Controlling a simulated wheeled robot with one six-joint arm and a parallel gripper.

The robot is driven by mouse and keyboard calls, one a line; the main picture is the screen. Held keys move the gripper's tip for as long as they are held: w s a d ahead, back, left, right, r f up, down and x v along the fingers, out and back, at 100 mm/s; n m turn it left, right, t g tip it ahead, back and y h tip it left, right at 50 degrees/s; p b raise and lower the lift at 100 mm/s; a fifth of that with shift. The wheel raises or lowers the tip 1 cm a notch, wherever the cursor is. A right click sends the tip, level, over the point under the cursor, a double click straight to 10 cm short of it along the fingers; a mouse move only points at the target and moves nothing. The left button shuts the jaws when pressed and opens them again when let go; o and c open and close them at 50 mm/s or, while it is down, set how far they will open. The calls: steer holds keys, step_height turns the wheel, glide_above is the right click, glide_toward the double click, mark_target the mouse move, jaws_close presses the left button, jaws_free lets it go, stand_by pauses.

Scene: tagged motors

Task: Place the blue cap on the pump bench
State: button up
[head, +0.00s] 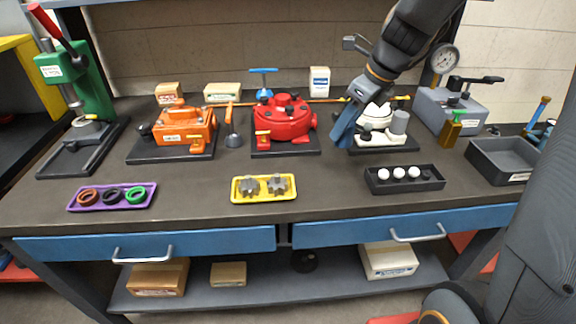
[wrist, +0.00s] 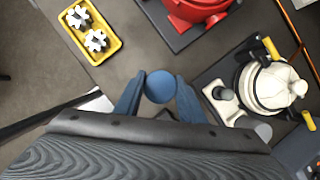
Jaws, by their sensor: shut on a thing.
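The blue cap (wrist: 160,88) shows in the wrist view as a round blue disc between the two blue fingers of my gripper (wrist: 160,80), which is shut on it. In the head view my gripper (head: 343,130) is above the dark bench top (head: 200,180), at the left side of the white pump (head: 376,116). The cap cannot be made out there. In the wrist view the white pump (wrist: 275,86) is to the right of the cap. The red pump (head: 282,122) stands to the left of my gripper in the head view, on its own black base.
An orange pump (head: 184,131) and a green press (head: 80,78) stand further left. A purple tray (head: 112,207), a yellow tray (head: 264,198) and a black tray (head: 405,187) lie along the front. A grey bin (head: 505,160) is at right. Bare bench top lies between the trays.

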step_height(320, 180, down, 10)
steer(key=shift+r, duration=0.15)
stand_by(0.3)
steer(key=o, duration=1)
